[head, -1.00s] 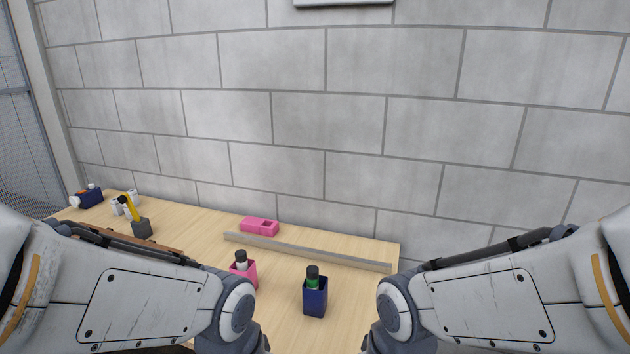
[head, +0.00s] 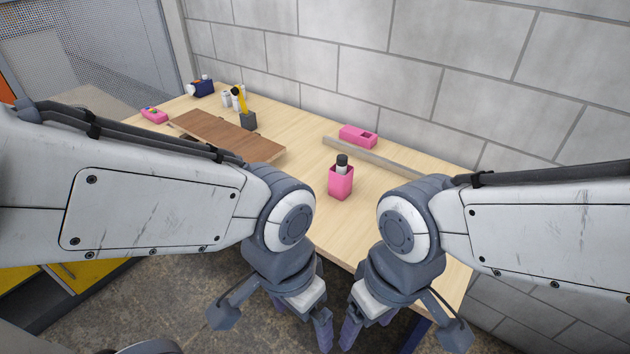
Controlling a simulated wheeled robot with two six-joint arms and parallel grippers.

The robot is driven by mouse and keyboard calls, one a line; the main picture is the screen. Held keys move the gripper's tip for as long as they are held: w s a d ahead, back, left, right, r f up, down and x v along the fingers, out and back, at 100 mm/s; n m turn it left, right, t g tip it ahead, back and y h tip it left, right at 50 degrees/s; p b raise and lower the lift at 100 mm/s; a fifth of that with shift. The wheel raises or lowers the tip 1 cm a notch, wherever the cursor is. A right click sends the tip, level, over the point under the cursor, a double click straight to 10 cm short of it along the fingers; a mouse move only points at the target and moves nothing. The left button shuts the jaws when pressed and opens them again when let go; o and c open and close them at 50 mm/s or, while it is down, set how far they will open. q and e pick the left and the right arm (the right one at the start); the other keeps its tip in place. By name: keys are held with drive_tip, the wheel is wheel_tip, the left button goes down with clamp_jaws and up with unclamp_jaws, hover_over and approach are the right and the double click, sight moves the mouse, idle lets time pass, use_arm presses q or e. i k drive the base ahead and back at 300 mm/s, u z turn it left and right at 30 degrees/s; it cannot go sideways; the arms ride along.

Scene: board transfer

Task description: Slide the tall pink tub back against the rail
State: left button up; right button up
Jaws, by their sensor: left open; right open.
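The tall pink tub (head: 341,184) stands upright on the wooden table, holding a white bottle with a black cap (head: 342,162). The grey rail (head: 375,159) runs along the table behind it, with a strip of bare wood between them. My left gripper (head: 322,325) and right gripper (head: 352,325) hang low in front of the table's near edge, both open and apart from the tub.
A low pink tub (head: 358,136) lies behind the rail. A brown board (head: 225,136) lies to the left, near a grey holder (head: 248,121) with a yellow-handled tool. Further left are a dark blue container (head: 202,88) and a small pink tray (head: 154,115).

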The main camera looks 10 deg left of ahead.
sight(340, 187)
drive_tip(key=u, duration=1.3)
drive_tip(key=i, duration=1.2)
drive_tip(key=z, duration=1.95)
drive_tip(key=i, duration=0.5)
